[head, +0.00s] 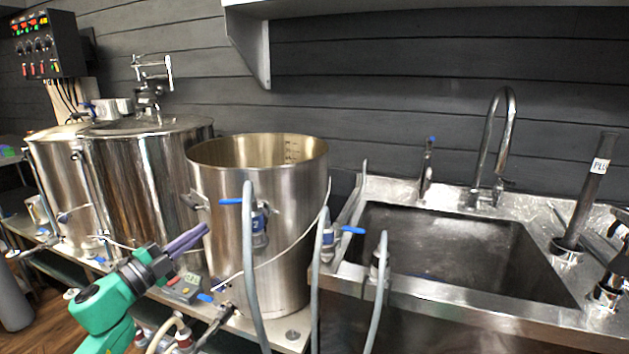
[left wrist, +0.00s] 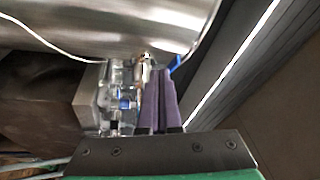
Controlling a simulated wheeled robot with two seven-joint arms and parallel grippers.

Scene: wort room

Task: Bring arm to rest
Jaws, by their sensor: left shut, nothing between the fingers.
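My left gripper (head: 204,231) comes in from the lower left on a green arm, with two purple fingers lying close together. It is shut and empty, in front of the steel kettles. In the left wrist view the purple fingers (left wrist: 160,82) point up the picture, side by side, toward valve fittings (left wrist: 122,100) under a shiny steel vessel (left wrist: 120,28). I cannot tell whether the fingertips touch anything. My right gripper does not show in either view.
An open steel kettle (head: 285,225) stands right of the gripper, with grey hoses and blue-handled valves before it. A lidded kettle (head: 145,180) stands to the left. A sink (head: 440,250) is at the right.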

